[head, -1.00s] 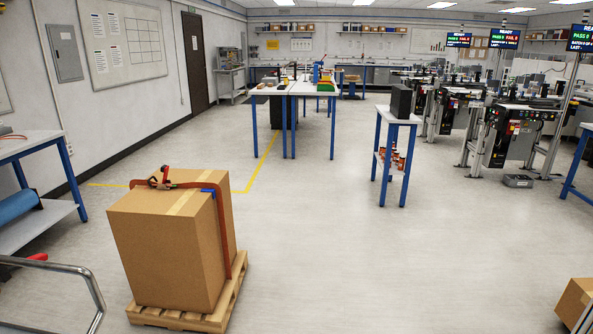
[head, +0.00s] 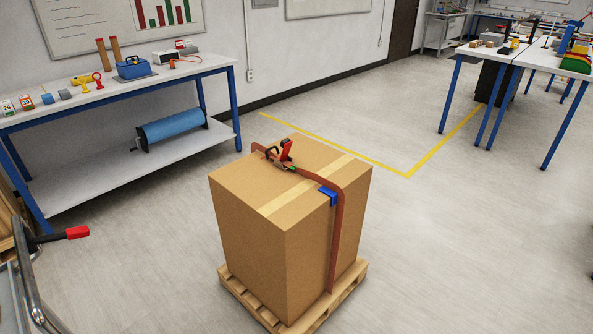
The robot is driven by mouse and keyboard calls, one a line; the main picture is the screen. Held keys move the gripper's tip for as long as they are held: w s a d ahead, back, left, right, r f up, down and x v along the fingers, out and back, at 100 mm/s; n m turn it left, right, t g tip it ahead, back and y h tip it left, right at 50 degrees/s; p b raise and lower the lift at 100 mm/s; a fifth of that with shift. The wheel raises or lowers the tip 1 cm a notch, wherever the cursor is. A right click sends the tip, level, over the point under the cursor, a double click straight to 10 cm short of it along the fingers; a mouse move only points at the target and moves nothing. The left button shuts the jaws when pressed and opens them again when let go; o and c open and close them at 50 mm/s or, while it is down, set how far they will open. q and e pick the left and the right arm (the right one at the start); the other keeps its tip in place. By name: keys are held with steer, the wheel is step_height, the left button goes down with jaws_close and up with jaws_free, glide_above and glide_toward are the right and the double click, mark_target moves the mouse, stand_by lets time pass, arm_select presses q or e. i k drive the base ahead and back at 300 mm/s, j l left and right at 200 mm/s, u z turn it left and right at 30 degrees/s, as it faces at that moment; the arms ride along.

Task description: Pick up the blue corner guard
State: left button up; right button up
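The blue corner guard (head: 329,195) sits on the top edge of a large cardboard box (head: 254,244), in the head view's middle. An orange-brown strap (head: 337,245) runs over the box top and down its right side, passing over or against the guard. A buckle or ratchet with a red part (head: 286,150) lies on the strap at the far edge of the box top. The box stands on a wooden pallet (head: 346,286). Neither of my grippers is in view.
A blue-legged workbench (head: 219,62) with tools and a blue roll (head: 172,130) stands at the left. A metal rail and red-handled lever (head: 77,232) are at the lower left. White tables (head: 478,50) stand at the back right. The floor right of the pallet is clear.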

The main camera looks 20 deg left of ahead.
mark_target(325, 190)
steer(key=i+l+u, duration=0.75)
steer(key=u, duration=0.15)
steer(key=i+l+u, duration=0.15)
steer(key=l+u, duration=0.15)
steer(key=l, duration=0.2)
steer(key=i+l+u, duration=0.1)
steer(key=l+u, duration=0.5)
steer(key=l, duration=0.25)
steer(key=i+l+u, duration=0.1)
steer(key=l+u, duration=0.2)
steer(key=l, duration=0.2)
